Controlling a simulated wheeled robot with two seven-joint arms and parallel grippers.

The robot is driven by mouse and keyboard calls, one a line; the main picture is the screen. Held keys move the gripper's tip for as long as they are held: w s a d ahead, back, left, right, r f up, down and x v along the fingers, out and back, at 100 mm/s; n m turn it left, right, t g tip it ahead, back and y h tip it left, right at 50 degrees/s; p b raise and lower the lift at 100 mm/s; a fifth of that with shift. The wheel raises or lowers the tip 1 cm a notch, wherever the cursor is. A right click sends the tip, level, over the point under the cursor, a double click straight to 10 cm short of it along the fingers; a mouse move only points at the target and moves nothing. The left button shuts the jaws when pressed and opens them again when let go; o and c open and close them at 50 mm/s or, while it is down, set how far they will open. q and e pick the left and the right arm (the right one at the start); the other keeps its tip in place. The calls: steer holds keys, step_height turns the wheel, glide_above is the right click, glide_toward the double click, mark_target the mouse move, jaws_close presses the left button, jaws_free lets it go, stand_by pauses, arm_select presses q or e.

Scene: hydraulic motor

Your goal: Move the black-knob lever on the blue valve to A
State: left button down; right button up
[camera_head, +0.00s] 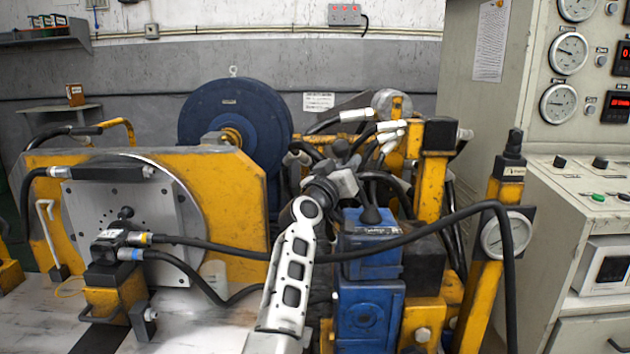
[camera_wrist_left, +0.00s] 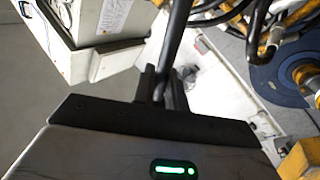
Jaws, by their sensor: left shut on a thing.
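My left gripper (camera_head: 356,184) is just above the valve, beside that boot, at the end of my pale arm. In the left wrist view, a dark rod (camera_wrist_left: 177,45) runs down between the fingers of my left gripper (camera_wrist_left: 163,86), which is shut on it. I take this rod to be the lever. Its black knob cannot be made out, hidden by the gripper or among the hoses. My right gripper is not in view.
A black hose (camera_head: 440,222) arcs in front of the valve. Yellow posts and a gauge (camera_head: 506,235) stand to the right, before a grey control cabinet (camera_head: 560,200). A blue disc (camera_head: 235,125) and a yellow plate (camera_head: 235,205) are on the left. Several hoses crowd behind the gripper.

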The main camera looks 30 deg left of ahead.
arm_select(q)
steer(key=shift+f, duration=0.15)
steer(key=c, duration=1.5)
jaws_free()
steer(key=shift+s, duration=0.1)
steer(key=v, duration=1.5)
steer(key=shift+s, duration=0.45)
